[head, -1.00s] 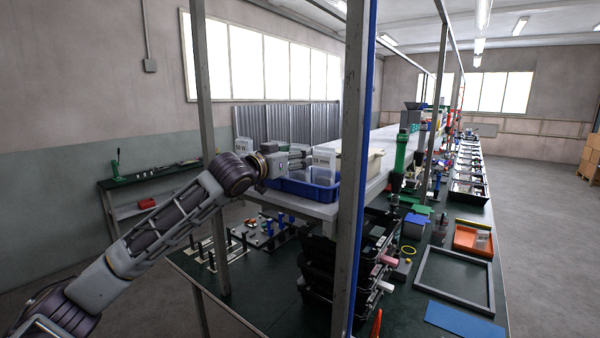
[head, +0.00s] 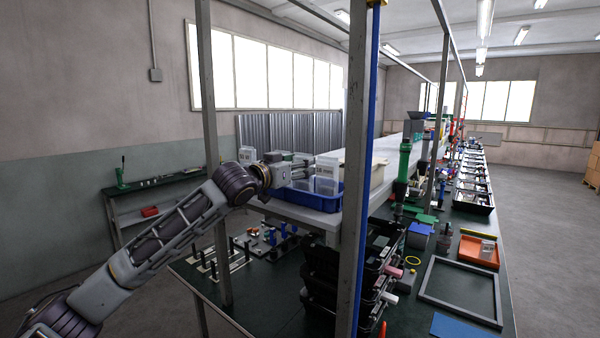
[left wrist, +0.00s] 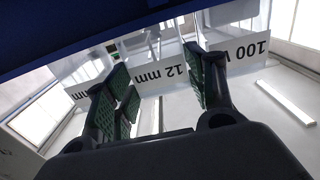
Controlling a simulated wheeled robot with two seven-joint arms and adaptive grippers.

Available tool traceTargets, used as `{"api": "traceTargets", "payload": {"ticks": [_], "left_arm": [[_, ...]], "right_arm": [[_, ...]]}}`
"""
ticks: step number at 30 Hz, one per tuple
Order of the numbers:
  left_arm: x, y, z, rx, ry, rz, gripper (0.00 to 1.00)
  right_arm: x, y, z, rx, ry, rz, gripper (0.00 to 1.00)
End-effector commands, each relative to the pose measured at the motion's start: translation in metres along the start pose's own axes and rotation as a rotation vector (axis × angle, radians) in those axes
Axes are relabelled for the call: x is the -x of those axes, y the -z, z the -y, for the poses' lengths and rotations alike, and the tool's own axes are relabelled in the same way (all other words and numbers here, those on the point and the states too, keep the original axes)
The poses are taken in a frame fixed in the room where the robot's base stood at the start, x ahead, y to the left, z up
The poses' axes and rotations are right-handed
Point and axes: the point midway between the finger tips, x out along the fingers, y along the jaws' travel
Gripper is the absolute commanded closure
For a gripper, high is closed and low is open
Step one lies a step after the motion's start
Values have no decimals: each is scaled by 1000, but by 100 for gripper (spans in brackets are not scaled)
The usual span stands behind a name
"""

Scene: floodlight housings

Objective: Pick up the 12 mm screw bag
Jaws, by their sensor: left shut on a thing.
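The 12 mm screw bag (left wrist: 162,79) has a white label that reads upside down in the left wrist view. My left gripper (left wrist: 163,85) is shut on it, with a green-padded finger on each side of the label. In the head view my left gripper (head: 305,160) is over the blue bin (head: 318,203), where clear bags (head: 327,186) show at the rim. I cannot tell which of these is the held one. A "100 W" label (left wrist: 240,50) and another label ending in "mm" (left wrist: 88,84) flank the held bag. My right gripper is out of view.
The blue bin stands on a raised pale shelf (head: 300,217). A steel post (head: 355,150) stands just right of it, and another post (head: 212,120) is to the left. Black trays (head: 335,270) are stacked below.

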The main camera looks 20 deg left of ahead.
Motion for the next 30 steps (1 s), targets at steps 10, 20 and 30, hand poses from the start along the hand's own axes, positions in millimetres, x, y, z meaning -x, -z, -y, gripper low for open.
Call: {"api": "traceTargets", "payload": {"ticks": [10, 20, 30], "left_arm": [[0, 29, 0, 0, -1, -6, 94], [0, 74, 0, 1, 0, -6, 94], [0, 99, 0, -1, 0, -4, 94]], "right_arm": [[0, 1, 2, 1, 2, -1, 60], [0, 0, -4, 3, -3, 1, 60], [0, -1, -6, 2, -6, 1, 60]]}}
